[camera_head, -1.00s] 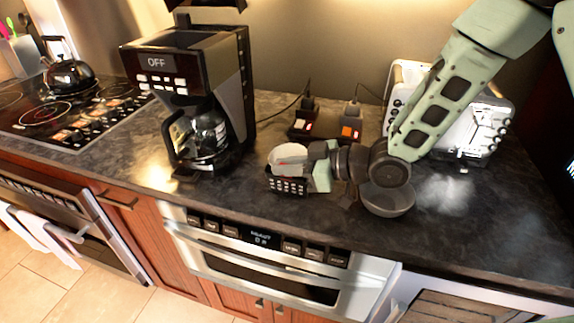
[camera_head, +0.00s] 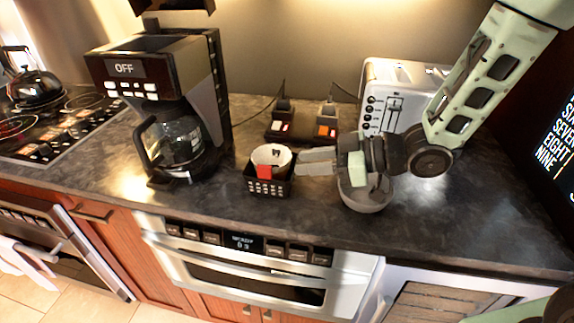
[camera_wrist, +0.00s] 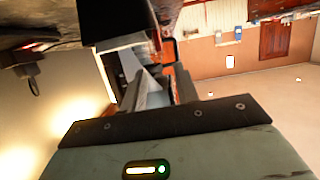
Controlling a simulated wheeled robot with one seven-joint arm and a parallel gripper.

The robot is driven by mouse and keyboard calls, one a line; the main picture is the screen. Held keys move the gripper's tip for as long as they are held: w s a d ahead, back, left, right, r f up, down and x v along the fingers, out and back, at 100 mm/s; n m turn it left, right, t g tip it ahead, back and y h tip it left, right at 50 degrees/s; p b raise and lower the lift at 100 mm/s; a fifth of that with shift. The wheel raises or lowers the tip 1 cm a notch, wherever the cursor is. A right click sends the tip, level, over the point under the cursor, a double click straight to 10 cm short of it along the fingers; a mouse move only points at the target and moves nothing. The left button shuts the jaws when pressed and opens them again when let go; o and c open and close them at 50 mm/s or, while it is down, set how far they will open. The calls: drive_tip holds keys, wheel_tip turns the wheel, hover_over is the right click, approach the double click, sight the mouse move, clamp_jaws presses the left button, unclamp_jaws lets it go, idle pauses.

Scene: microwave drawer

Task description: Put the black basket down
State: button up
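The black basket (camera_head: 270,190) stands upright on the dark countertop, between the coffee maker and the grey bowl. It has a perforated front and holds a white cup-like item (camera_head: 272,154) and a small red item (camera_head: 264,172). My gripper (camera_head: 299,162) is just right of the basket, with its two pale fingers pointing left at it.
The grey bowl (camera_head: 366,196) sits beneath my gripper. The coffee maker (camera_head: 178,110) stands left of the basket. A white toaster (camera_head: 390,95) and two small dark devices (camera_head: 281,126) are behind. Bare counter lies in front of the basket and to the right.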

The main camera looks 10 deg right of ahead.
drive_tip(key=s+d+r+m+g+h, duration=0.1)
drive_tip(key=s+m+g+h, duration=0.1)
drive_tip(key=s+h, duration=0.4)
drive_tip(key=s+d+r+m+g+h, duration=0.1)
drive_tip(key=s+m+g+h, duration=0.2)
drive_tip(key=s+h, duration=0.4)
drive_tip(key=s+m, duration=0.1)
drive_tip(key=s, duration=0.8)
drive_tip(key=shift+s+d+r, duration=0.2)
drive_tip(key=shift+s+d, duration=0.2)
